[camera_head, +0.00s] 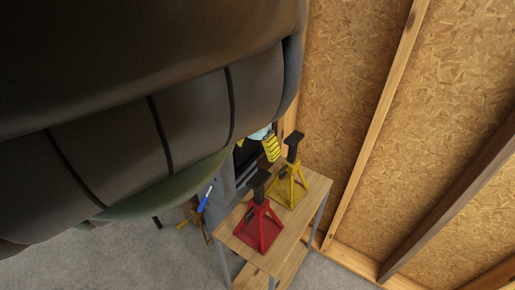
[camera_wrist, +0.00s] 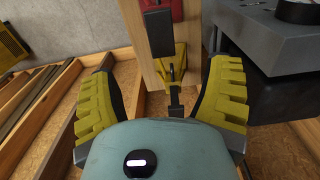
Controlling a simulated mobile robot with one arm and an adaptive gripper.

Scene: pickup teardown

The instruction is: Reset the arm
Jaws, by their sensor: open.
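My gripper (camera_head: 266,141) shows in the head view as a teal body and a ribbed yellow finger, partly hidden behind a large dark form. It is above and just behind the small wooden table. In the wrist view my gripper (camera_wrist: 160,82) has its two yellow ribbed fingers spread wide, with nothing held between them. A red jack stand (camera_head: 260,228) and a yellow jack stand (camera_head: 285,190) stand upright on the table (camera_head: 312,192). The wrist view shows the yellow stand (camera_wrist: 181,62) beyond the fingers and part of the red one at the top. Most of my arm is hidden.
A large dark, seamed form (camera_head: 200,115) fills the upper left of the head view. A grey cabinet-like object (camera_head: 224,188) stands beside the table, with a blue-handled item (camera_head: 205,200) near it. A wood-panelled wall (camera_head: 465,90) with studs bounds the right. Grey floor (camera_head: 120,255) lies open in front.

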